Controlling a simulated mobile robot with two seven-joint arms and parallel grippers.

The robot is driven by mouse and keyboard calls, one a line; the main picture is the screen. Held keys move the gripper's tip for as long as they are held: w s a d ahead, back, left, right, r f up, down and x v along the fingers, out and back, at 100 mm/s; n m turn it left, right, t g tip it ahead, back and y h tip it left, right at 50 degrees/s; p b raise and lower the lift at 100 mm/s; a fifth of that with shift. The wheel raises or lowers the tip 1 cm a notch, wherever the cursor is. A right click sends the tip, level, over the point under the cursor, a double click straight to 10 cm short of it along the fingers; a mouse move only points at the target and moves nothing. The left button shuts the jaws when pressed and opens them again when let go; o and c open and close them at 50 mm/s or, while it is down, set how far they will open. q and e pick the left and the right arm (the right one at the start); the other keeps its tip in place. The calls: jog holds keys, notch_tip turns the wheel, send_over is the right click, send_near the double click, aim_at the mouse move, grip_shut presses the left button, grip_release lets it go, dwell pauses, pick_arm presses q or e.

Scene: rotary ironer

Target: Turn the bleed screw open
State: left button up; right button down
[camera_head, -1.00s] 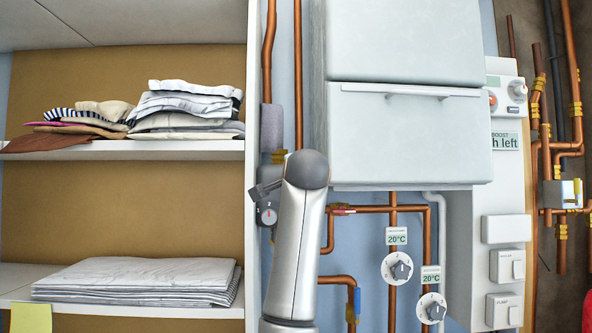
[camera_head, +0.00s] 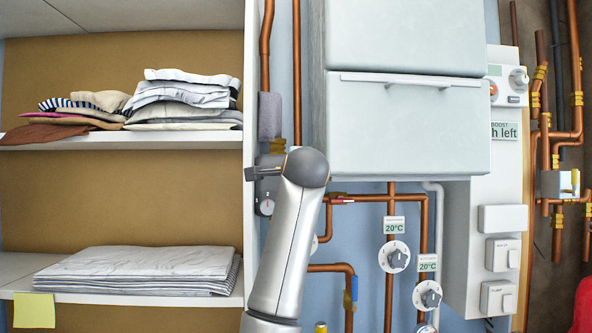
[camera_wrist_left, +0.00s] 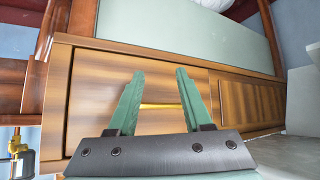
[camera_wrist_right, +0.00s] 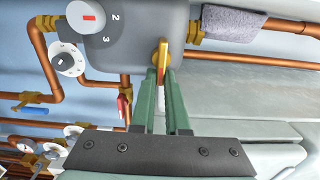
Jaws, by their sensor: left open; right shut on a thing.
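My left gripper (camera_wrist_left: 158,75) is open and empty in the left wrist view, facing a wooden cabinet front (camera_wrist_left: 150,60). It is not in the head view.
Copper pipes (camera_head: 388,262) and the white boiler (camera_head: 405,125) are beside the arm. A shelf (camera_head: 120,140) with folded laundry stands left.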

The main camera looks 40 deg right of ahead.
jog(key=shift+f, duration=0.1)
jog(key=c, duration=0.9)
grip_release()
jog(key=shift+s, duration=0.1)
pick_arm(q)
jog(key=f+b, duration=0.1)
jog(key=d+b, duration=0.1)
jog(key=shift+w+d+f+b, duration=0.15)
jog(key=shift+w+f+b, duration=0.15)
jog(key=shift+f+b, duration=0.05)
pick_arm(e)
jog(key=v, duration=1.2)
jog(key=shift+s+a, duration=0.1)
jog(key=shift+a, duration=0.1)
pick_arm(q)
jog(key=shift+f, duration=0.15)
jog(key=shift+s+a, duration=0.1)
jog(key=shift+a, duration=0.1)
